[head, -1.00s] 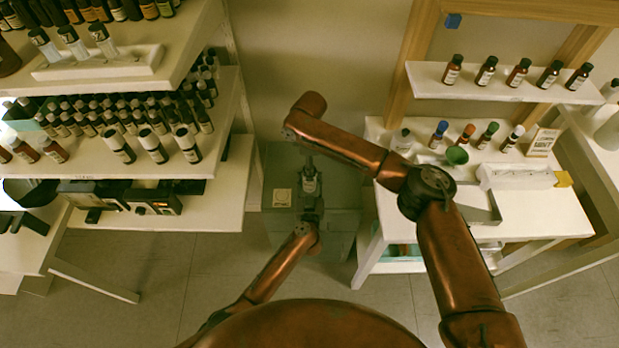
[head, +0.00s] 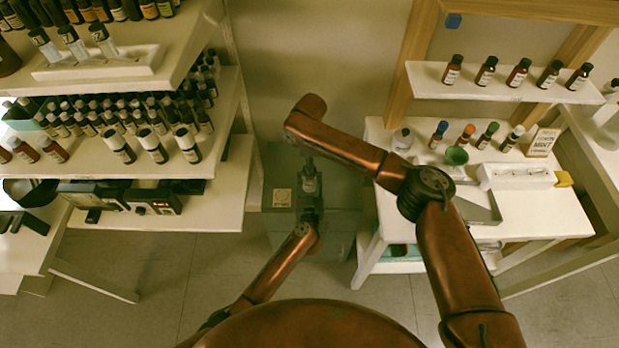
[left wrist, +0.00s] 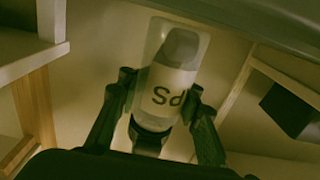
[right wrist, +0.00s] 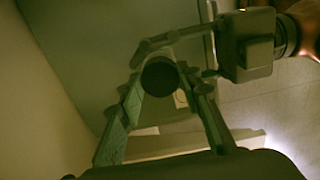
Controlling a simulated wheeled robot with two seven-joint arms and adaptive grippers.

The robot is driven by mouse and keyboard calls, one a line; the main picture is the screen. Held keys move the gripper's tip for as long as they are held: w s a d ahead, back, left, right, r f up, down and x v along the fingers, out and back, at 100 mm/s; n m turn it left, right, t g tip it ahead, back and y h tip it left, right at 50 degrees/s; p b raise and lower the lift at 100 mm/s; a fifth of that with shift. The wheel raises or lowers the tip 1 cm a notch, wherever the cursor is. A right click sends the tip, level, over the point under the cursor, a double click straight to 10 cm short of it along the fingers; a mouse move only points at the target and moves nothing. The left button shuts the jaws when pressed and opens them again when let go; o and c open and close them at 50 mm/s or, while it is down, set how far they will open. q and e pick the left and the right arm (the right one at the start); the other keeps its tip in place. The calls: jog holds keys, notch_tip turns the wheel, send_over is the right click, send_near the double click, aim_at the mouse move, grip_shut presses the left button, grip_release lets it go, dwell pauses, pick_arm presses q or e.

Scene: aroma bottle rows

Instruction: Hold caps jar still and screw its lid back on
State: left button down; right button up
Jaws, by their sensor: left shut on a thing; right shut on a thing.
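The caps jar (left wrist: 172,90) shows in the left wrist view with a pale label whose dark letters appear upside down. My left gripper (left wrist: 158,95) is shut around its sides. In the head view the jar (head: 309,184) is small and partly hidden between my left gripper (head: 310,200), below it in the picture, and my right gripper (head: 309,161), above it. In the right wrist view a dark round lid (right wrist: 158,77) sits between the fingertips of my right gripper (right wrist: 163,80), which is shut on it. Whether lid and jar touch cannot be told.
A grey cabinet (head: 337,222) stands below the grippers, with a small pale square item (head: 281,198) on it. Bottle shelves (head: 150,212) rise at left. A white table (head: 540,215) with bottles, a green funnel (head: 455,156) and a white rack (head: 520,176) stands at right.

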jog(key=o, duration=1.3)
notch_tip(320, 180, up, 12)
pick_arm(q)
jog(key=c, duration=1.3)
grip_release()
